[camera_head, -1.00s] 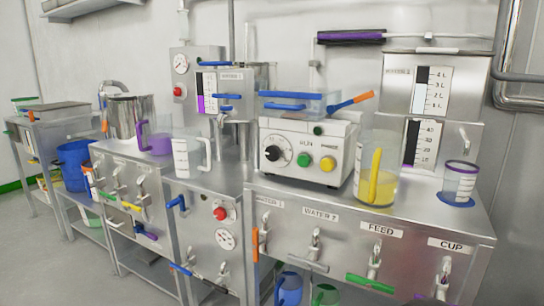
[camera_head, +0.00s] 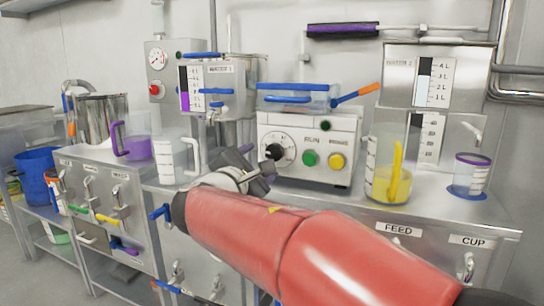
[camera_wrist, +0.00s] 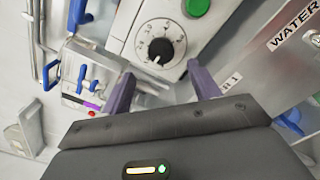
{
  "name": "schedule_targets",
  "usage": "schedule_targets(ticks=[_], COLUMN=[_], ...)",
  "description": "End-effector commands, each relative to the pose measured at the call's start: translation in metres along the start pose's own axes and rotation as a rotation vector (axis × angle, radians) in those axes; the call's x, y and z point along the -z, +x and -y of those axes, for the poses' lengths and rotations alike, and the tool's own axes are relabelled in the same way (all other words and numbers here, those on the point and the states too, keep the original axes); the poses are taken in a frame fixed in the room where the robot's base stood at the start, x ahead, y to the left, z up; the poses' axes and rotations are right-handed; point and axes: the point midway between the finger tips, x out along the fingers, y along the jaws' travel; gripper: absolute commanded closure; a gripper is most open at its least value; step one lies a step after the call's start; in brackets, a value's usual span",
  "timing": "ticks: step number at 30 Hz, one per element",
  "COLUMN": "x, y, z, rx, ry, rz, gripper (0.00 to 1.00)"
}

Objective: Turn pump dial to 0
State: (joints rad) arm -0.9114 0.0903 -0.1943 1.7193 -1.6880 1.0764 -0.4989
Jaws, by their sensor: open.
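The pump dial is a black knob (camera_head: 274,152) on a round white scale, at the left of the white pump's front (camera_head: 302,172). In the wrist view the knob (camera_wrist: 159,50) and its numbered scale show whole, ahead of my gripper. The scale's small figures are too blurred to read the setting surely. My gripper (camera_head: 258,160) is in front of the pump, close to the dial's lower left. In the wrist view its two purple fingers (camera_wrist: 162,84) are spread apart, with nothing between them, and the knob lies beyond their tips.
A green button (camera_head: 309,158) and a yellow button (camera_head: 336,161) sit right of the dial. A clear jug of yellow liquid (camera_head: 389,186) stands right of the pump. White and purple-handled jugs (camera_head: 172,160) stand left. A clear tray (camera_head: 300,96) rests on top.

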Motion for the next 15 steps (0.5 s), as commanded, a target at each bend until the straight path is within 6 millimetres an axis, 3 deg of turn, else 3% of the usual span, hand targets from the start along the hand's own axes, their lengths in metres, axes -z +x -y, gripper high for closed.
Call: schedule_targets(ticks=[9,15], x=[-0.001,-0.001], y=[0.051,0.067], z=[0.001,0.002], rx=[0.005,0.004], ry=[0.0,0.002], rz=[0.002,0.0], gripper=[0.39,0.39])
